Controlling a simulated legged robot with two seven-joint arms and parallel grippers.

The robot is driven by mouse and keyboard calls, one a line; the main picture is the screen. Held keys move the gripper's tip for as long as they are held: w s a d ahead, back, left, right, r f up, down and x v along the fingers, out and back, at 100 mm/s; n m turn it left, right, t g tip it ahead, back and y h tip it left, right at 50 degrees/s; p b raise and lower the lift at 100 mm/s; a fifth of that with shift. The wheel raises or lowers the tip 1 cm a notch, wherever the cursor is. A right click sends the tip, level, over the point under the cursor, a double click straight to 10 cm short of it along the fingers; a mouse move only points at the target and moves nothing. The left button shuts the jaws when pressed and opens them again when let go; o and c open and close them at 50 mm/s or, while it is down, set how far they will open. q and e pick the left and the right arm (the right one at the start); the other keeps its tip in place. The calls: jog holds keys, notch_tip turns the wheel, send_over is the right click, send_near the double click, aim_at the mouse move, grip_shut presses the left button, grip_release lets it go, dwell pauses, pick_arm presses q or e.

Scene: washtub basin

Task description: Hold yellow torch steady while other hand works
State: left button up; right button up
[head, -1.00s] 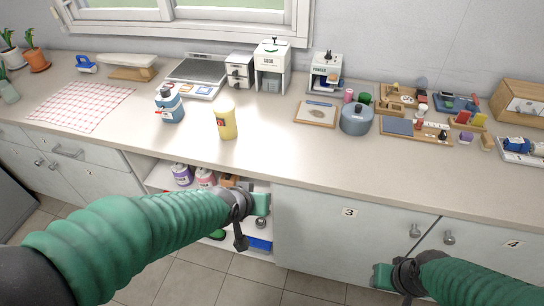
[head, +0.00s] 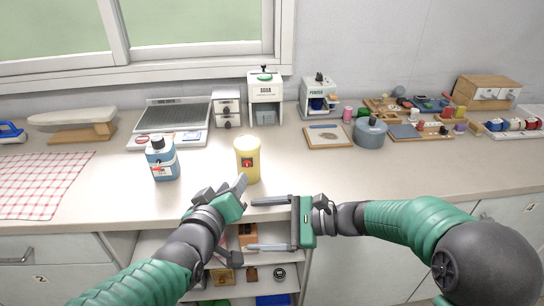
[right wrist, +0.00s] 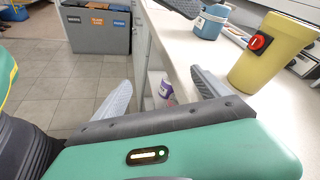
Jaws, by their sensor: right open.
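The yellow torch (head: 247,163), a cylinder with a red button on a dark patch, stands upright on the counter near its front edge. It also shows in the right wrist view (right wrist: 268,58), right of my fingers. My left gripper (head: 232,188) is just in front of and below the torch; its finger spacing is unclear, and a gap from the torch cannot be judged. My right gripper (head: 258,224) is open and empty, pointing left in front of the counter edge, below the torch. Its spread fingers show in the right wrist view (right wrist: 160,88).
A blue bottle (head: 162,160) stands left of the torch. Behind are a drainer (head: 172,118), drawers (head: 228,110) and a soda dispenser (head: 265,98). A grey pot (head: 370,133) is to the right. An open shelf (head: 215,293) lies below my grippers. Counter right of the torch is clear.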

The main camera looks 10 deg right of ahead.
jog(key=w+d+r+m+t, duration=0.1)
jog(key=w+r+m+t, duration=0.1)
jog(key=w+r+m, duration=0.1)
jog(key=w+d+r+m+t, duration=0.2)
jog(key=w+r, duration=0.2)
jog(key=w, duration=0.2)
jog(key=w+d+r+m+t+y, duration=0.1)
jog(key=w+r+m+t, duration=0.1)
jog(key=w, duration=0.3)
jog(key=shift+d+r+m, duration=0.25)
jog(key=shift+r+m, duration=0.55)
jog(key=shift+r, duration=0.05)
send_near(259, 169)
jog(key=x, duration=0.5)
jog(key=shift+w+a+f, duration=0.1)
jog(key=shift+a+f, duration=0.1)
jog(key=x, duration=0.7)
jog(key=shift+w+a+r, duration=0.15)
jog(key=shift+a+r, duration=0.05)
jog(key=c, duration=1.8)
